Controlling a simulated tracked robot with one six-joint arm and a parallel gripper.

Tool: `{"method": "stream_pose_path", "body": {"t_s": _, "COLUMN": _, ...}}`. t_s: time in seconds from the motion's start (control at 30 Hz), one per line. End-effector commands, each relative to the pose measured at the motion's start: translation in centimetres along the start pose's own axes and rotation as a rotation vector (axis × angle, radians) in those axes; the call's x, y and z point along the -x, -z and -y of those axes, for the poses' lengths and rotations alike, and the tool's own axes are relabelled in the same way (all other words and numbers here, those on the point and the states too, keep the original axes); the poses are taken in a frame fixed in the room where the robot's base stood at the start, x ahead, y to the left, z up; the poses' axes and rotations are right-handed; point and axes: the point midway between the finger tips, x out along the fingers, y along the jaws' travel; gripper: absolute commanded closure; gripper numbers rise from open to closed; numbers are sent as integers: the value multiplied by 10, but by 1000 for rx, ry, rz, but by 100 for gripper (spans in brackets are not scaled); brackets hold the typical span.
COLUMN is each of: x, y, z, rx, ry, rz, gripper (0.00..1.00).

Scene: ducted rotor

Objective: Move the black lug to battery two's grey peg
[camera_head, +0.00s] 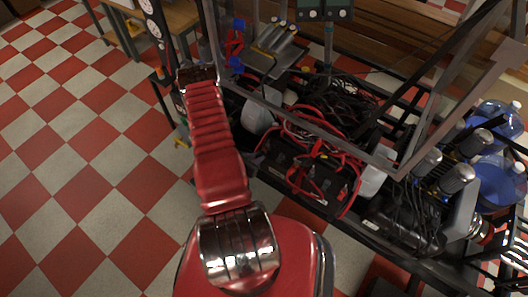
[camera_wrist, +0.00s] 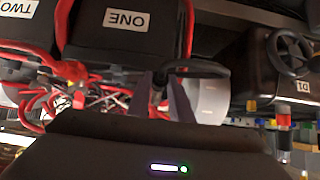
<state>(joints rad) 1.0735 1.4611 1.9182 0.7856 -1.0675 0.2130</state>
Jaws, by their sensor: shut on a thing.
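In the wrist view, which is upside down, my gripper (camera_wrist: 163,98) is shut on what looks like the black lug (camera_wrist: 160,80), with a black cable (camera_wrist: 198,66) arching off to the right. Battery one (camera_wrist: 115,46), a black box labelled ONE, is close behind it at the top. Battery two (camera_wrist: 22,27), labelled TWO, is cut off at the upper left. I cannot make out battery two's grey peg among the red cables. In the head view the black batteries (camera_head: 287,160) sit under red cables on the rack; my gripper cannot be made out there.
Red cables (camera_wrist: 38,100) crowd the left of the wrist view. A black case labelled D1 (camera_wrist: 262,85) is at the right. In the head view, a slanted transparent panel (camera_head: 300,110) stands over the rack, and blue bottles (camera_head: 497,180) are at the right. Checkered floor is clear at left.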

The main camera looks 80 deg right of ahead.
Motion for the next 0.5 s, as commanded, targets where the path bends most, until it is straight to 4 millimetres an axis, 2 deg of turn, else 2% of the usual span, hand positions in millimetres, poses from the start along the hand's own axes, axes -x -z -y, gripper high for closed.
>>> {"method": "stream_pose_path", "body": {"t_s": 0.5, "x": 12, "y": -10, "z": 0, "rx": 1, "ry": -1, "rz": 1, "gripper": 100}}
